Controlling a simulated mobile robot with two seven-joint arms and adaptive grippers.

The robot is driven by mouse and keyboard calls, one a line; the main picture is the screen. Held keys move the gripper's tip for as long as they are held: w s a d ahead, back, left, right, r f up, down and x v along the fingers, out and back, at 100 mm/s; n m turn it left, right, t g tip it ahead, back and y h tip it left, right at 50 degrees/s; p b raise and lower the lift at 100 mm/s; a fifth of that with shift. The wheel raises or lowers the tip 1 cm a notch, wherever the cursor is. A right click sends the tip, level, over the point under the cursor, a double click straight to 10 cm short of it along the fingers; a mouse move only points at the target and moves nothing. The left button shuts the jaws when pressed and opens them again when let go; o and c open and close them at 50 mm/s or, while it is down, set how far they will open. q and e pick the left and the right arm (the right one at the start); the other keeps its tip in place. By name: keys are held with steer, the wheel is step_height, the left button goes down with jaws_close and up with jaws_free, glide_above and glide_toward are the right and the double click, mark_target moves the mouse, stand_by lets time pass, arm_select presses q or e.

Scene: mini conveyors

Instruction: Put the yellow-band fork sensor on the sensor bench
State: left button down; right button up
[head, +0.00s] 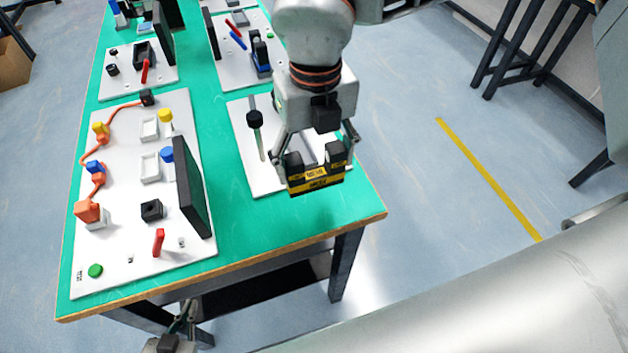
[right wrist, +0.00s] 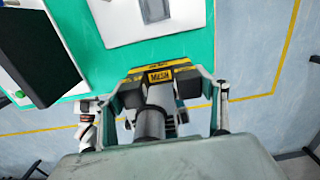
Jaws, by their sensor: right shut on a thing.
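The yellow-band fork sensor (head: 316,182) is a dark block with a yellow lettered band. My right gripper (head: 317,163) is shut on it and holds it over the near right part of the green table, in front of a white board (head: 244,142). In the right wrist view the sensor (right wrist: 160,75) sits between the fingers, its yellow band showing. My left gripper (head: 172,338) is at the bottom edge, low in front of the table; its jaws are too small and cut off to judge. I cannot tell which board is the sensor bench.
A large white board (head: 125,255) on the left carries colored plugs, a dark upright panel (head: 193,187) and a red lever (head: 158,242). A black-knobbed post (head: 255,118) stands on the right board. More boards lie farther back. Green tabletop (head: 265,225) is bare at the near right.

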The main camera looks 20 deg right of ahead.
mark_target(315, 185)
step_height(315, 185, down, 2)
steer(key=shift+f, duration=0.25)
step_height(315, 185, down, 4)
steer(key=shift+f+b, duration=0.15)
steer(key=shift+b, duration=0.15)
steer(key=shift+f, duration=0.15)
steer(key=o, duration=1.3)
